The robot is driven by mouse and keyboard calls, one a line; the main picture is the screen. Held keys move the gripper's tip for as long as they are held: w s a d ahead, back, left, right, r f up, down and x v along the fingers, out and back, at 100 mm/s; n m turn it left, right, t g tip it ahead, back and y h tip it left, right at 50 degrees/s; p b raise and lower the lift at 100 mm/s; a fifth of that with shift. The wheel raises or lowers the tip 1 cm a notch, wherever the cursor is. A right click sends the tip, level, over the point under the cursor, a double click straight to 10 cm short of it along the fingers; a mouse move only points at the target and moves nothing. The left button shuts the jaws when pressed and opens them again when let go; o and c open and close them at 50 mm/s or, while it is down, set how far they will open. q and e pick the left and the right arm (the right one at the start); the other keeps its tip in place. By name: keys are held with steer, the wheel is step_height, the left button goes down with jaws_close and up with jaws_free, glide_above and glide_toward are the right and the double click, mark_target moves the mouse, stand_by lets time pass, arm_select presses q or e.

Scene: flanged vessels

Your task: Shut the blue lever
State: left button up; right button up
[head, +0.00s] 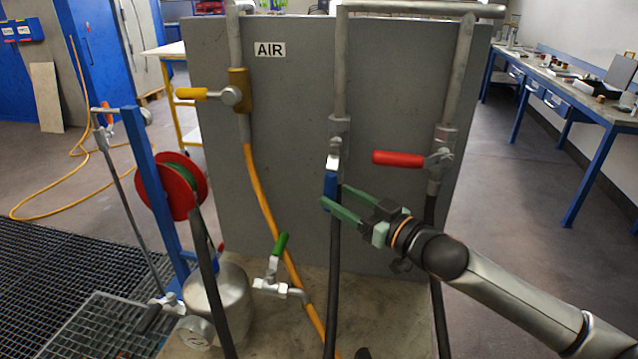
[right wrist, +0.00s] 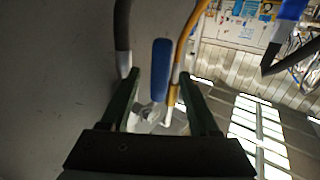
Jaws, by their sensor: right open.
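The blue lever (head: 330,186) hangs down from a metal valve (head: 334,160) on the middle pipe, roughly in line with the black hose below it. My right gripper (head: 333,195) is open, its green fingers reaching in from the right at the lever's lower part. In the right wrist view the blue lever (right wrist: 161,70) shows upright in the gap between the fingers of my right gripper (right wrist: 159,78), with space on both sides. I cannot tell whether a finger touches it. My left gripper is not in view.
A red lever (head: 398,159) points left from the right pipe. A yellow lever (head: 192,94) sits on the air pipe, and a green lever (head: 281,244) stands lower down. The grey panel (head: 290,110) is close behind. A red hose reel (head: 180,184) stands left.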

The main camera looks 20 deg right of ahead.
steer(key=p+x, duration=0.1)
steer(key=x, duration=0.5)
steer(key=shift+w+a, duration=0.2)
steer(key=shift+w, duration=0.05)
jaws_close()
stand_by(0.4)
stand_by(0.9)
